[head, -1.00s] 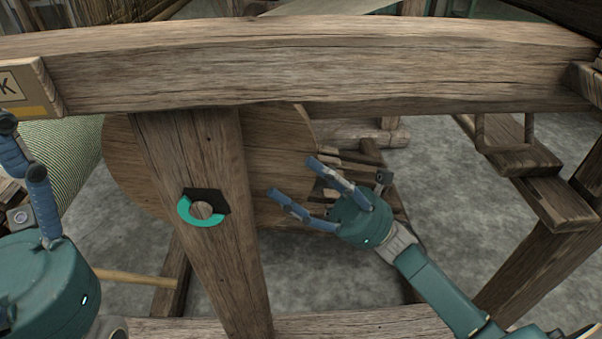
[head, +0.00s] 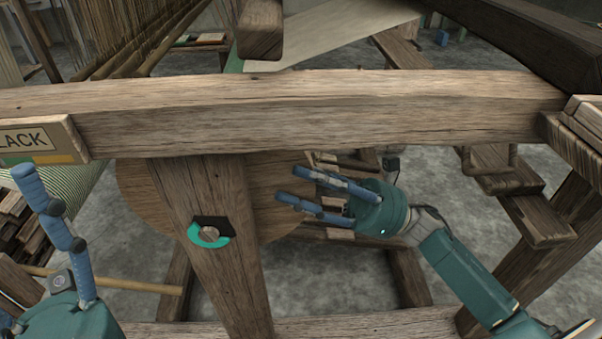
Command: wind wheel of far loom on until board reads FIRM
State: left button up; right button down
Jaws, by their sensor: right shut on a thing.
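The large round wooden wheel (head: 270,190) stands under the loom's thick beam, partly hidden behind an upright post. My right gripper (head: 290,185) is at the wheel's right side, its blue fingers closed on the wheel's edge; the exact contact is hard to see. The board (head: 40,140) on the beam at the left is cut by the picture's edge; its visible letters read "LACK", with a green and yellow strip below. My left gripper (head: 55,225) is at the lower left, away from the wheel; only part of its fingers shows.
The heavy beam (head: 320,110) crosses above the wheel. The post (head: 215,260) in front of the wheel carries a teal half ring (head: 208,238) on a black plate. A wooden bar lies low at the left. Wooden steps (head: 510,185) stand at the right, with grey floor between.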

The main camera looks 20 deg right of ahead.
jog(key=shift+r, duration=0.3)
jog(key=c, duration=1)
grip_release()
jog(key=shift+c, duration=0.2)
jog(key=v, duration=1.2)
jog(key=shift+s+r, duration=0.1)
